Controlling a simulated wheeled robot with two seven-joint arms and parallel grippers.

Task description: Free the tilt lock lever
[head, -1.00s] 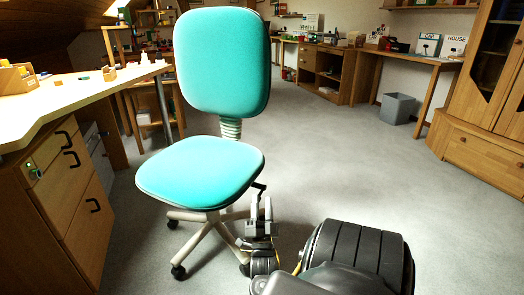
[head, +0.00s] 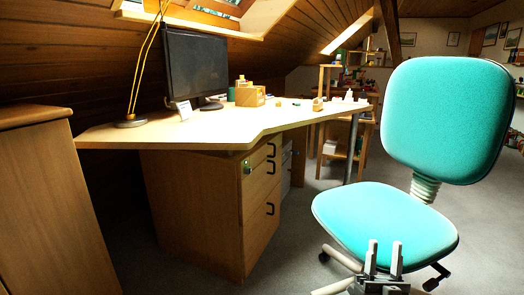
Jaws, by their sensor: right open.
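The turquoise office chair stands at the right, with its seat (head: 385,218) and backrest (head: 447,118) in view. A dark lever (head: 438,274) sticks out from under the right side of the seat, and I take it for the tilt lock lever. My right gripper (head: 384,260) is at the bottom of the view, in front of the seat's near edge. Its two grey fingers point up and stand apart, with nothing between them. In the picture it is left of the lever and apart from it. My left gripper is not in view.
A wooden desk (head: 165,138) with a monitor and a drawer unit (head: 262,205) stands left of the chair. A wooden cabinet (head: 45,200) is at the far left. Grey carpet (head: 295,235) lies open between desk and chair.

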